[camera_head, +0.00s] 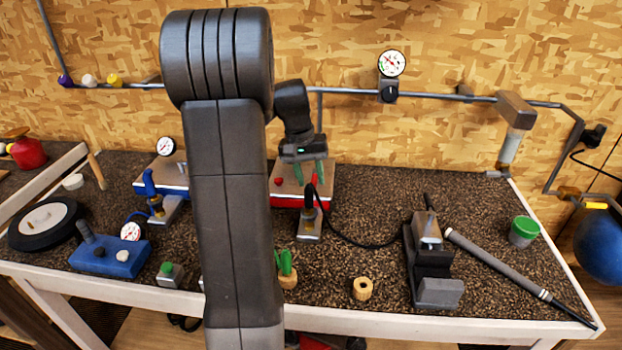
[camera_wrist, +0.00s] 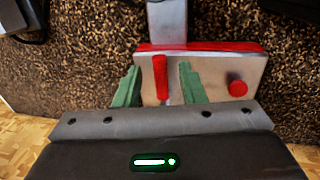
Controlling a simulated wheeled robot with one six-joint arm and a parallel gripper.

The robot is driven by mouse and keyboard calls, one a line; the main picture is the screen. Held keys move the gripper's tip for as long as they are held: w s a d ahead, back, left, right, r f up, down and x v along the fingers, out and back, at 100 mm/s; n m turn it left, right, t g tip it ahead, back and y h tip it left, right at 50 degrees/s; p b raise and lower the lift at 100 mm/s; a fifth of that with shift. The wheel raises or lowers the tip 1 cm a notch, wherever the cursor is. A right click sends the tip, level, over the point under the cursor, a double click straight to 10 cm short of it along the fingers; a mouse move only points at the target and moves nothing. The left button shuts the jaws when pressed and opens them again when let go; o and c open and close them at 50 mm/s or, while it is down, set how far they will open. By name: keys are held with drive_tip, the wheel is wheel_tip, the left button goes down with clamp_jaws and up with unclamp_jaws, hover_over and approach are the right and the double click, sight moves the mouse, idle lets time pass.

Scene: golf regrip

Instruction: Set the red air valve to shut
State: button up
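The red air valve (camera_head: 320,196) is a pale block with a red edge on the bench behind my arm; my arm hides part of it. In the wrist view the valve block (camera_wrist: 215,72) shows a red lever (camera_wrist: 160,75) on its face and a round red knob (camera_wrist: 238,88) to the right. My gripper (camera_head: 310,175) is over the block with its green fingers pointing down. In the wrist view the fingers of my gripper (camera_wrist: 160,82) are apart, one on each side of the lever, with visible gaps. Contact is not seen.
A blue-based unit (camera_head: 175,182) stands left of my arm. A metal fixture with a black hose (camera_head: 309,226) stands just in front of the red valve. A vise (camera_head: 428,260) and a golf club (camera_head: 500,265) are at the right. A pipe with a gauge (camera_head: 391,63) runs along the wall.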

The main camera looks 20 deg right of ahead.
drive_tip(key=shift+d+f, duration=0.1)
drive_tip(key=shift+f, duration=0.5)
clamp_jaws()
drive_tip(key=shift+s, duration=0.1)
